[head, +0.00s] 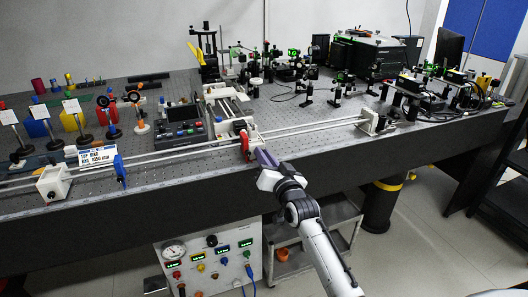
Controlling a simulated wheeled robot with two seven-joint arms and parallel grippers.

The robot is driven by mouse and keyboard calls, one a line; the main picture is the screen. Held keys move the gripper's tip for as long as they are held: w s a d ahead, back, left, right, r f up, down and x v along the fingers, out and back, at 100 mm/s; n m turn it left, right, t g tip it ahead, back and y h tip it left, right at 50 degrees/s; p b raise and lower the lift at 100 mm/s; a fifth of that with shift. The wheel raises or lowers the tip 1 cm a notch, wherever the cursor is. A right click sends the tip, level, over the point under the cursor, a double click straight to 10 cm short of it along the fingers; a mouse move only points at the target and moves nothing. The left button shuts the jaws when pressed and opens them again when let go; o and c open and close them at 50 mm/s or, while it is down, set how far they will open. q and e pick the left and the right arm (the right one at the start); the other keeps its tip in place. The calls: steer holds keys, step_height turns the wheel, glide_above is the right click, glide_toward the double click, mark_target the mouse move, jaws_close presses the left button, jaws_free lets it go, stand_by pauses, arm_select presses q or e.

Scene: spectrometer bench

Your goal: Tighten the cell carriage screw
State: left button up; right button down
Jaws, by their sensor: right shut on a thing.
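A white carriage (229,127) sits on the long twin-rod rail (300,129) near the front edge of the bench. A red upright part (245,143) stands at its front side. My right gripper (262,157) reaches in from the lower right, with its fingertips at the carriage front just right of the red part. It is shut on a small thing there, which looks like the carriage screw. The fingers hide most of that screw, so I cannot see how far in it sits. My left gripper is not in view.
A white end block (54,182) and a blue upright part (120,169) are on the rail at left. Another block (375,122) ends it at right. Several optics on posts crowd the back right. A gauge panel (208,262) stands below the bench.

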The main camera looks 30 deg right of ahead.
steer(key=shift+f+m+p, duration=0.1)
steer(key=shift+m+p, duration=0.55)
steer(key=shift+m, duration=1.15)
steer(key=c, duration=1.7)
jaws_free()
steer(key=shift+c, duration=0.2)
steer(key=shift+s, duration=0.15)
steer(key=v, duration=1)
